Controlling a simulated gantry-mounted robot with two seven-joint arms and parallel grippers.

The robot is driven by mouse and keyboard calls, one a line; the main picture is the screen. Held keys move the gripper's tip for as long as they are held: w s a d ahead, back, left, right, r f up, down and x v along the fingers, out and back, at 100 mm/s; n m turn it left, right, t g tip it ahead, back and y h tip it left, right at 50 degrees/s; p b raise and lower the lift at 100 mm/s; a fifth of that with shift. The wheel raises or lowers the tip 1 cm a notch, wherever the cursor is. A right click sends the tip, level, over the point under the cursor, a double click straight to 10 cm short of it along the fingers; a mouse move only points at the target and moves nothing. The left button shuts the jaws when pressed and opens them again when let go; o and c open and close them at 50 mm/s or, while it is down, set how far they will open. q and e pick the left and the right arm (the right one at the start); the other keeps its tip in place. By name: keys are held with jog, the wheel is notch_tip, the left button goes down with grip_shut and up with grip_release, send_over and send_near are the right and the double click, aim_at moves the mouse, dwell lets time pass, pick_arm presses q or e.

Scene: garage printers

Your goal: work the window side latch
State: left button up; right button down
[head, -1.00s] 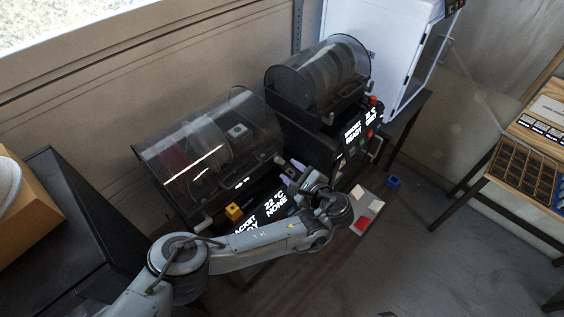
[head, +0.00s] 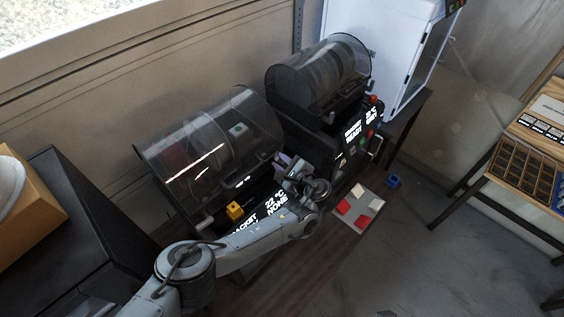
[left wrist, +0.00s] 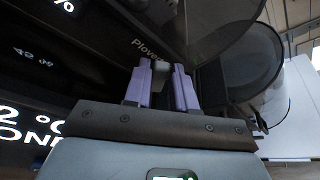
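The left printer-like machine, nearest the window, has a clear rounded lid (head: 208,140), which looks closed. My left gripper (head: 285,161) is at the right front corner of that lid. In the left wrist view its two purple fingers (left wrist: 161,80) are apart. A small pale piece (left wrist: 160,67), which may be the latch, shows between the fingertips. I cannot tell whether the fingers touch it. In the head view my gripper hides this corner. A pale handle (head: 204,224) sticks out at the lid's left front end. My right gripper is not in view.
A second machine with a rounded lid (head: 318,75) stands close on the right. A tray with red and white patches (head: 356,208) and a blue block (head: 393,181) lie to the right. A white cabinet (head: 370,45) stands behind.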

pick_arm(q)
grip_shut()
jog(key=shift+s+a+f+n+t+p, duration=0.1)
jog(key=shift+s+a+n+t+p, duration=0.1)
jog(key=shift+n+t+p, duration=0.35)
jog(key=shift+s+a+f+n+t+h, duration=0.15)
jog(key=shift+f+n+t, duration=0.1)
jog(key=shift+n, duration=0.25)
jog(key=shift+s+d+f+n+t+h, duration=0.15)
jog(key=shift+f+n+t, duration=0.1)
jog(key=shift+n, duration=0.2)
jog(key=shift+a, duration=0.1)
jog(key=shift+o, duration=2.1)
grip_release()
jog(key=shift+w+g, duration=0.1)
jog(key=shift+g, duration=0.15)
